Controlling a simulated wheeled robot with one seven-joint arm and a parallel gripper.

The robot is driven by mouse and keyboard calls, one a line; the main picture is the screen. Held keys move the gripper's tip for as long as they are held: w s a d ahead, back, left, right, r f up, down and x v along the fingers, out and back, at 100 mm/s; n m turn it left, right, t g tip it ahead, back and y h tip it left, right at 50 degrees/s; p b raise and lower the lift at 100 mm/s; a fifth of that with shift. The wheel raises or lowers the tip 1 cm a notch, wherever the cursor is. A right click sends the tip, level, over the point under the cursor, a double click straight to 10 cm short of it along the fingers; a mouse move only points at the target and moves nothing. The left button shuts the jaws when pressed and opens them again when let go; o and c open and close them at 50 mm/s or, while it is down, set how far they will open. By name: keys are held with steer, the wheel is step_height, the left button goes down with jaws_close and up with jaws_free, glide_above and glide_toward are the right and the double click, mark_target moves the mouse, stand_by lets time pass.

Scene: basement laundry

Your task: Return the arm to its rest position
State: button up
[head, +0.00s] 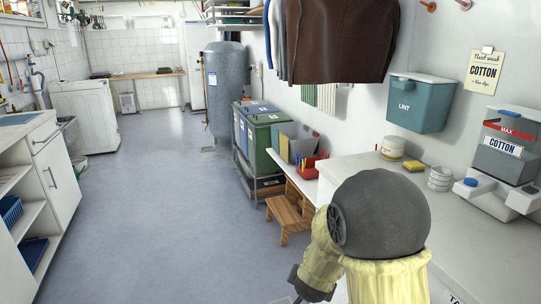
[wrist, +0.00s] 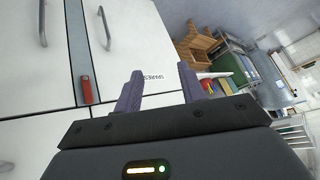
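My arm (head: 380,235) shows at the lower right of the head view, with a dark rounded joint and pale yellow covers. It is folded close in, in front of the white counter (head: 455,220). My gripper (wrist: 159,72) shows in the wrist view with its two purple-grey fingers apart and nothing between them. Beyond the fingers are white cabinet fronts (wrist: 130,60) with metal handles. In the head view the fingers cannot be made out.
A wooden step stool (head: 288,210) stands on the floor beside the bins (head: 262,135). A lint box (head: 420,103) hangs on the right wall above the counter. A white cabinet (head: 55,170) lines the left. The grey floor (head: 165,200) between is clear.

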steer(key=s+d+r+n+g+y, duration=0.1)
steer(key=s+d+r+n+g, duration=0.15)
steer(key=s, duration=0.65)
steer(key=s+d+r+n+g+y, duration=0.1)
steer(key=s+d+r+n+g, duration=0.15)
steer(key=s, duration=0.65)
step_height(320, 180, up, 29)
steer(key=p, duration=2.9)
steer(key=shift+a+n+p, duration=0.3)
steer(key=shift+n, duration=0.1)
steer(key=shift+f, duration=0.15)
